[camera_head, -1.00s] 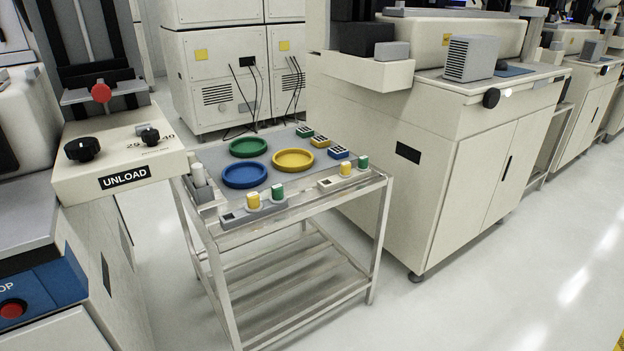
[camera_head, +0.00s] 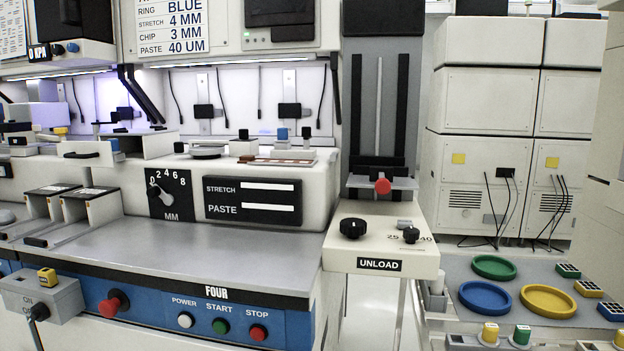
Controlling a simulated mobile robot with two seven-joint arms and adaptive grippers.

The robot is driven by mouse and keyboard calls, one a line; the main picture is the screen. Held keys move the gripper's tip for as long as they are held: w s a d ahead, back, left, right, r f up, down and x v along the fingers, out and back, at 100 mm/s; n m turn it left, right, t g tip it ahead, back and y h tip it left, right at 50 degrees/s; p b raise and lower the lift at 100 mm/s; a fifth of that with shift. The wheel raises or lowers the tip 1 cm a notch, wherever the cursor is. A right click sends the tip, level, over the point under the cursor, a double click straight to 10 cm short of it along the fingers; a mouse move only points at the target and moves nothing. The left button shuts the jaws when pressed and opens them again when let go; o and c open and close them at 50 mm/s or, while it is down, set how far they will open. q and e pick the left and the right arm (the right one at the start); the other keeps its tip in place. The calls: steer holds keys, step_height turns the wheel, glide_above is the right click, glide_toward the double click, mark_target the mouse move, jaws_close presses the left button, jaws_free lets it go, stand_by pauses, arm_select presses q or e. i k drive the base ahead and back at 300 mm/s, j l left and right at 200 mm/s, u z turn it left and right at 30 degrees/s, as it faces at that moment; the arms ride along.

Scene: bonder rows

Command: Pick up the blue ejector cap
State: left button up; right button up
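A small blue-topped piece (camera_head: 282,134) stands on the machine's work deck, between dark-topped pieces. Another small blue piece (camera_head: 115,145) shows farther left. Both are too small to tell whether either is the ejector cap. On the cart, a yellow cap (camera_head: 490,332) and a green cap (camera_head: 521,336) stand upright in a grey holder at the front edge. I see no blue cap beside them. Neither of my grippers is in view.
The machine's bare grey shelf (camera_head: 170,252) lies above a blue button panel. The UNLOAD box (camera_head: 380,245) juts out at its right. The cart (camera_head: 437,332) at lower right holds a green ring (camera_head: 494,267), blue ring (camera_head: 486,297) and yellow ring (camera_head: 548,301). A narrow floor gap lies between.

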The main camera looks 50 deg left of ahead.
mark_target(115, 146)
steer(key=u, duration=2.7)
